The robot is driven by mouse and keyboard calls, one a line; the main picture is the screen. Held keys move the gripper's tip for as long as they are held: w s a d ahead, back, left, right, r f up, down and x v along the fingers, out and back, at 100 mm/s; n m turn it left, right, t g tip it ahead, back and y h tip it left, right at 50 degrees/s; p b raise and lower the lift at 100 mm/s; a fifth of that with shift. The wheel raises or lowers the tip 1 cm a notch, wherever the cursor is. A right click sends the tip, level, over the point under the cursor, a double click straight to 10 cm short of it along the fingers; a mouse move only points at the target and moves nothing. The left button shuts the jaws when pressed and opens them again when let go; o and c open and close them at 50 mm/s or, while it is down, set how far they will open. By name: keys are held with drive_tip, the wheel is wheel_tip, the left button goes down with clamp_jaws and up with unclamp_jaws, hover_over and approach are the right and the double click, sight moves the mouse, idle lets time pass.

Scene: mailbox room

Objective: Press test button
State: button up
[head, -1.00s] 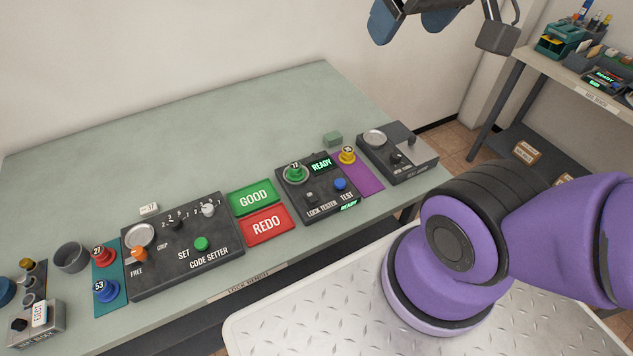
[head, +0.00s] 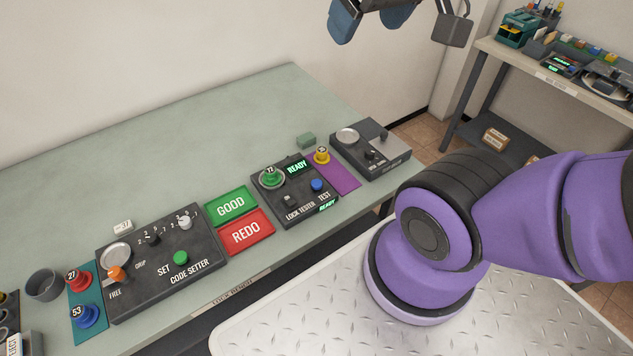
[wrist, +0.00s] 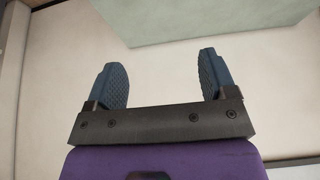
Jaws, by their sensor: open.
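The lock tester (head: 296,207) is a dark box near the bench's right part. Its blue button (head: 316,185) sits beside the word TEST. A green numbered lock (head: 270,177) stands in the tester's round seat, and the display (head: 297,168) reads READY in green. My gripper (head: 370,18) is at the top of the head view, high above the bench's back right and well apart from the tester. In the wrist view my gripper (wrist: 164,80) has its two blue pads wide apart with nothing between them.
Left of the tester are the green GOOD mat (head: 231,205), red REDO mat (head: 246,233) and code setter (head: 160,262). A yellow lock (head: 321,156) on a purple mat (head: 341,179) and another grey device (head: 372,150) stand right. The bench's back (head: 190,130) is clear.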

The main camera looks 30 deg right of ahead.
clamp_jaws()
idle(1.6)
